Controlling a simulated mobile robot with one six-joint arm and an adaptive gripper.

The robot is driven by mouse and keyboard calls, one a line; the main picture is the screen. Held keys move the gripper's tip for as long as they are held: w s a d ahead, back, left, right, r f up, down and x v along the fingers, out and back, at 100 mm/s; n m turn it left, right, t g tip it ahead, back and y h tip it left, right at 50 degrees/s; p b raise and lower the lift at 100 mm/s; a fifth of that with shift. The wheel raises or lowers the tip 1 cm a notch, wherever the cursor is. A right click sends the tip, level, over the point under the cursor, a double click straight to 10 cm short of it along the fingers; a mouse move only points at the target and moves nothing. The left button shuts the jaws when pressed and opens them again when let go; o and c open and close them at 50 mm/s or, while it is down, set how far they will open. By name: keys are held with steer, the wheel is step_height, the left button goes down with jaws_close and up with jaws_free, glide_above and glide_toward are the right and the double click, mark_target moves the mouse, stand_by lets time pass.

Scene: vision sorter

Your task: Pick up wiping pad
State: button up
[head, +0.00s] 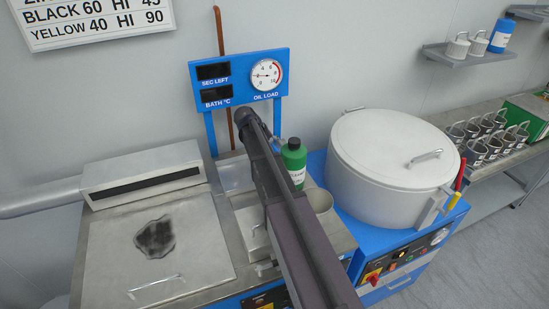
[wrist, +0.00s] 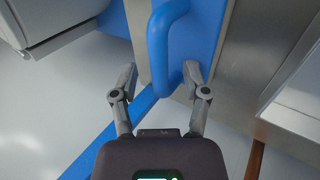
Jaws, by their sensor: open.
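In the wrist view a blue curved handle (wrist: 164,45) stands on a blue plate with a pale grey-beige side. It looks like the wiping pad, though only part of it shows and I cannot be certain. My gripper (wrist: 160,78) is open, with one finger on each side of the handle's lower part. I cannot tell whether either finger touches it. No wiping pad can be made out in the head view, where my arm covers part of the middle bench and hides my gripper.
A green bottle (head: 294,163) stands right beside my arm. A blue gauge panel (head: 239,76) rises behind the bench. A large round lidded vessel (head: 385,150) stands to the right. A dark stain (head: 155,237) marks the steel lid (head: 205,250) at left. A copper-coloured pipe (wrist: 256,160) runs nearby.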

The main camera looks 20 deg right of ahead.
mark_target(273, 145)
jaws_close()
steer(key=shift+r, duration=0.2)
step_height(273, 145, up, 10)
steer(key=p, duration=1)
steer(key=shift+f, duration=0.2)
stand_by(0.4)
steer(key=c, duration=0.6)
jaws_free()
steer(key=shift+c, duration=0.2)
jaws_close()
